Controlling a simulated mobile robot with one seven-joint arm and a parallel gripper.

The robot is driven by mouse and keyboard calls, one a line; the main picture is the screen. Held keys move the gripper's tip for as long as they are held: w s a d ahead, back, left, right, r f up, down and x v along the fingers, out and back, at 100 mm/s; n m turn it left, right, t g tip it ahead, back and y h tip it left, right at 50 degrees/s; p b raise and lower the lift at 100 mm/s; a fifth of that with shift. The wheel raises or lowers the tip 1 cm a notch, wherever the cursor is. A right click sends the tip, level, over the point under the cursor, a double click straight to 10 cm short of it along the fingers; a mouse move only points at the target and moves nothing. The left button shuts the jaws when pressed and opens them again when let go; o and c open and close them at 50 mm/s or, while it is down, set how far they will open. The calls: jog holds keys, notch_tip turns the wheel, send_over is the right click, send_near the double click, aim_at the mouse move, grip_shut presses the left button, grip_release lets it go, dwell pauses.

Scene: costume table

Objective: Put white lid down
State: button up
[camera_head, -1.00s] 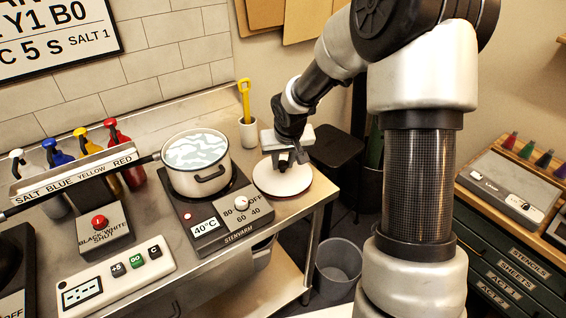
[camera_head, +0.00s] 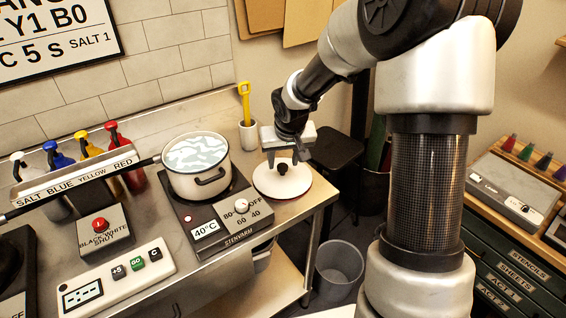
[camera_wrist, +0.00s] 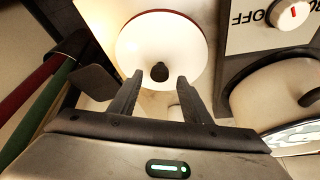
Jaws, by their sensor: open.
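The white lid (camera_head: 270,186), round with a dark knob and a reddish rim, lies flat on the right end of the steel counter, beside the hot plate. My gripper (camera_head: 287,158) is just above the lid with its fingers apart. In the wrist view the lid (camera_wrist: 187,50) lies beyond the open fingertips of my gripper (camera_wrist: 160,80), and its knob (camera_wrist: 160,71) shows between them, with no finger touching it that I can see. The white pot (camera_head: 197,180) stands open on the hot plate (camera_head: 213,232), full of pale, patterned liquid.
A white cup with a yellow scoop (camera_head: 248,135) stands behind the lid. The counter's right edge (camera_head: 325,195) is close to the lid. A grey bin (camera_head: 338,265) stands on the floor below. Spray bottles (camera_head: 121,150) stand left of the pot.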

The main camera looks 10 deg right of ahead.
jog(key=p+v, duration=0.1)
jog(key=v, duration=0.8)
jog(key=shift+r, duration=0.25)
jog(key=shift+s, duration=0.1)
